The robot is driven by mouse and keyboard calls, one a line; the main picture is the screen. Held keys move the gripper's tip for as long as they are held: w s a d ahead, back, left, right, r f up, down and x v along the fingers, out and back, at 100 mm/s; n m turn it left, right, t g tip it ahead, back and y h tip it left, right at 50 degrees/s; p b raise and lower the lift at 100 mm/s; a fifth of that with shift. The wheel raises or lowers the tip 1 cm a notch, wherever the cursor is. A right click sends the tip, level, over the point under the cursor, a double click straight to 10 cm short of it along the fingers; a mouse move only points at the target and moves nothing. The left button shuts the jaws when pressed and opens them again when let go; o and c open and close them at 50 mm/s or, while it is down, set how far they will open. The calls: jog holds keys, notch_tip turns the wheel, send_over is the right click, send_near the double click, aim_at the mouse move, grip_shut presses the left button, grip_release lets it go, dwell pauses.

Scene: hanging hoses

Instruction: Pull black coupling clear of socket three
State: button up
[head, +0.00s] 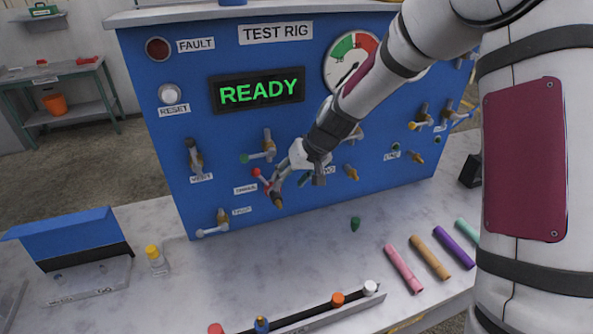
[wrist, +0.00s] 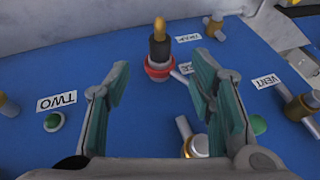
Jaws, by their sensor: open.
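A black coupling (wrist: 159,50) with a tan tip sits in a red-ringed socket (wrist: 158,69) on the blue panel in the wrist view. In the head view the coupling (head: 277,199) shows at the panel's lower middle, just left of my gripper. I cannot read a label confirming this as socket three. My gripper (wrist: 161,66) is open, with one teal-padded finger on each side of the coupling's line of approach. The coupling lies beyond the fingertips, and no contact shows. In the head view my gripper (head: 297,181) is close to the panel and partly covers the fittings behind it.
A pale handle with a brass base (wrist: 190,145) is near the right finger. A green plug (head: 355,224) and several coloured cylinders (head: 403,269) lie on the bench. The display reads READY.

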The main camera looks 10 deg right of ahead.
aim_at(278, 196)
jog(key=x, duration=0.9)
grip_shut()
